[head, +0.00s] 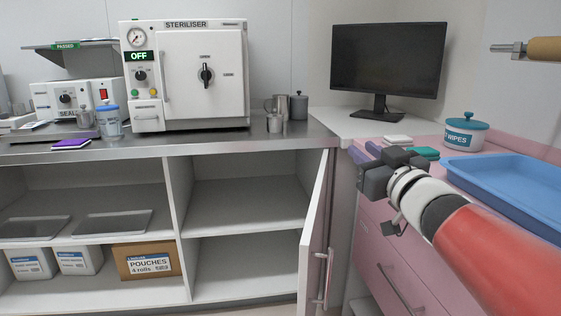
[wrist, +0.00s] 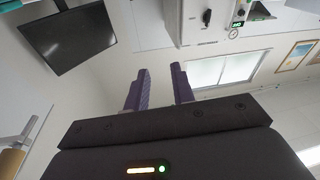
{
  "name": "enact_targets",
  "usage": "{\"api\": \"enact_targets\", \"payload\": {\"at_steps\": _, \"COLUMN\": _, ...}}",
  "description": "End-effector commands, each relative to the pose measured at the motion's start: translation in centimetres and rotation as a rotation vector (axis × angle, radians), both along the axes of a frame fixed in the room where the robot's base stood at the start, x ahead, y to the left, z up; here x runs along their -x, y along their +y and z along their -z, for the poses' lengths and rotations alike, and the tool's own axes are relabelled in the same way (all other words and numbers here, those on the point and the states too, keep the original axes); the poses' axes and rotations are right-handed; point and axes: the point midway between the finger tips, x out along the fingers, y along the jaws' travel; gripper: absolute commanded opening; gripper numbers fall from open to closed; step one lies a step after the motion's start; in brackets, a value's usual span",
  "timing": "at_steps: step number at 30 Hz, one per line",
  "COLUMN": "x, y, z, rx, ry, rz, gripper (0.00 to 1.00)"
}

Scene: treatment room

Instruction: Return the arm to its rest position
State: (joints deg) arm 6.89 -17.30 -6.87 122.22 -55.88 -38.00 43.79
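My gripper (head: 366,152) is raised in front of the pink drawer unit, at the right end of the steel counter. In the wrist view its two purple fingers (wrist: 160,88) stand apart with nothing between them. My red and white arm reaches in from the lower right of the head view. The gripper touches nothing that I can see.
An open cabinet door (head: 314,240) stands out left of the pink drawers (head: 385,245). A blue tray (head: 510,187) and a wipes tub (head: 465,132) sit on the pink top near my arm. The steriliser (head: 190,75) and monitor (head: 388,60) stand further back.

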Motion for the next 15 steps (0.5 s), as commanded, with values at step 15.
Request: {"api": "enact_targets", "payload": {"at_steps": 15, "x": 16.9, "y": -1.9, "z": 20.4, "rx": 0.011, "ry": 0.949, "rz": 0.451, "gripper": 0.25}}
